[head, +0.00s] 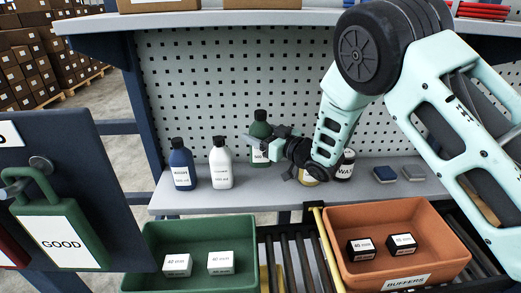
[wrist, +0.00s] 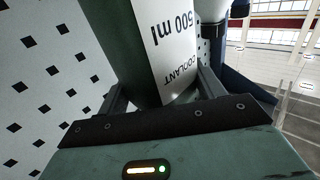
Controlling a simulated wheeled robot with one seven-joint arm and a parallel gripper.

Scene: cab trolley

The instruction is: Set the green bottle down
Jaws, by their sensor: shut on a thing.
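The green bottle (head: 260,131) has a dark cap and a white label. My gripper (head: 262,146) is shut on it and holds it upright in front of the perforated back panel. In the head view my gripper and wrist hide part of its lower half, and I cannot tell whether its base touches the shelf (head: 250,196). In the wrist view the green bottle (wrist: 108,40) stands between both fingers, its label reading coolant, 500 ml.
A blue bottle (head: 182,168) and a white bottle (head: 221,167) stand left on the shelf. A jar marked wax (head: 345,165) and small blocks (head: 385,174) stand right. Below are a green bin (head: 190,232) and an orange bin (head: 440,226), each holding two boxes.

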